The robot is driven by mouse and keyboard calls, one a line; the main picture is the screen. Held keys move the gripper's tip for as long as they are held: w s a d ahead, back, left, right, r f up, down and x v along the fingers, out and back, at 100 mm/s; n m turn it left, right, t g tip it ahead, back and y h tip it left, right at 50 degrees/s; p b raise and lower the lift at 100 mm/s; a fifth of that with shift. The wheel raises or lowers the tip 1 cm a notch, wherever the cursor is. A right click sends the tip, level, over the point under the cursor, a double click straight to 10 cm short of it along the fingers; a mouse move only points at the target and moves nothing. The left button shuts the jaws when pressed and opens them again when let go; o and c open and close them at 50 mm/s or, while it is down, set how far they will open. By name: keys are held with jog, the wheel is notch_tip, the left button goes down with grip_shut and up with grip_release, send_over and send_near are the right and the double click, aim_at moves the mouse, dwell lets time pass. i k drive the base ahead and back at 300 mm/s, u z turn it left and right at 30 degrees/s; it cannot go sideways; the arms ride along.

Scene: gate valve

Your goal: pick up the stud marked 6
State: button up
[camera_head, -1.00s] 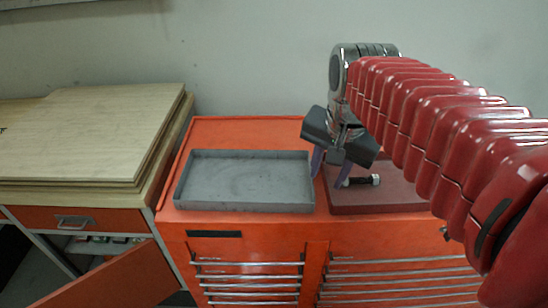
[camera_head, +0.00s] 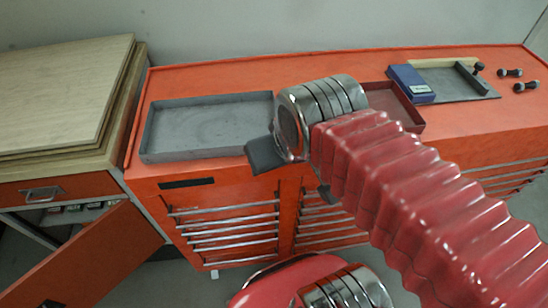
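Several dark studs lie at the far right of the orange cabinet top: one (camera_head: 510,72), another (camera_head: 525,86) and one by the tray's corner (camera_head: 479,67). No number can be read on any of them. My gripper (camera_head: 266,154) is in front of the cabinet's front edge, left of centre. Its wrist covers most of it; only a dark grey part shows at the left and a bit below. I cannot see the fingertips or whether anything is between them. The dark red tray (camera_head: 404,112) is partly behind my arm, and no stud shows in its visible part.
An empty grey tray (camera_head: 151,140) stands on the left of the orange cabinet (camera_head: 180,82). A blue box (camera_head: 412,84) with a white label sits by the red tray. Another grey tray (camera_head: 476,89) lies right of it. Wooden boards (camera_head: 60,90) lie on the left bench, whose door (camera_head: 90,270) hangs open.

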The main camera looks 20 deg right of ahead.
aim_at(501, 73)
jog(key=k, duration=0.5)
jog(key=z, duration=2.75)
